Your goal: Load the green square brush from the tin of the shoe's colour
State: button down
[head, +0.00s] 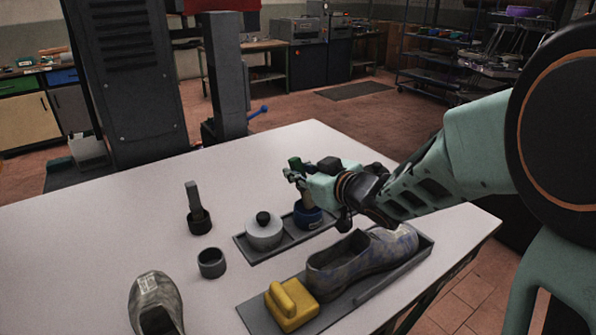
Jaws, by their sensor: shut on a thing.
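My gripper (298,178) is shut on the green square brush (295,163), whose green top sticks up above the fingers. It holds the brush above the blue tin (308,217). The brush's lower end is close to the tin's mouth; I cannot tell if it is inside or touching. A light grey tin (263,234) with a dark-knobbed lid stands to the left. Both tins stand in a grey tray (259,255). A mottled grey-blue shoe (345,262) lies in a longer grey tray (348,302) in front.
A yellow block with a handle (291,304) sits at the shoe tray's near end. A grey-handled brush (197,210) stands in a dark cup, near an empty dark cup (211,263). Another shoe (155,304) is at front left. The white table's (110,230) left side is clear.

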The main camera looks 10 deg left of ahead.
aim_at(298, 158)
jog(key=shift+f+b, duration=0.45)
jog(key=shift+f, duration=0.15)
dwell(1.0)
notch_tip(298, 158, up, 7)
jog(key=p, duration=0.6)
jog(key=shift+r+p, duration=0.15)
jog(key=shift+p, duration=0.15)
dwell(0.3)
